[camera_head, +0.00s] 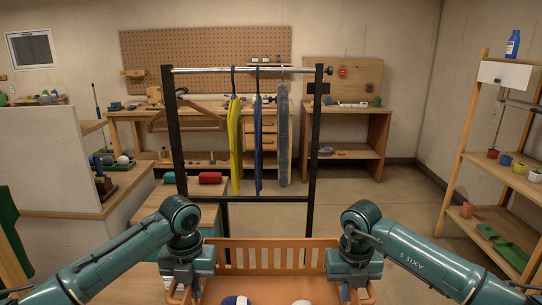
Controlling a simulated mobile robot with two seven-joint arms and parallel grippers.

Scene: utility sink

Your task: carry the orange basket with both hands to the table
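The orange basket (270,253) is at the bottom centre, close in front of me, with its slatted far wall showing and its near part cut off by the frame. A dark blue and white item (236,300) and a pale item (301,302) lie inside it. My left gripper (187,290) is at the basket's left side and my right gripper (350,292) at its right side. Both point down and appear closed on the side rims, though the fingertips are partly hidden. Which table is meant is unclear; a wooden workbench (347,109) stands against the back wall.
A black clothes rack (311,150) with yellow, blue and grey garments stands just beyond the basket. A low wooden table with a red item (210,177) is behind it on the left. A shelf (468,160) stands at right. Open floor (400,200) lies right of the rack.

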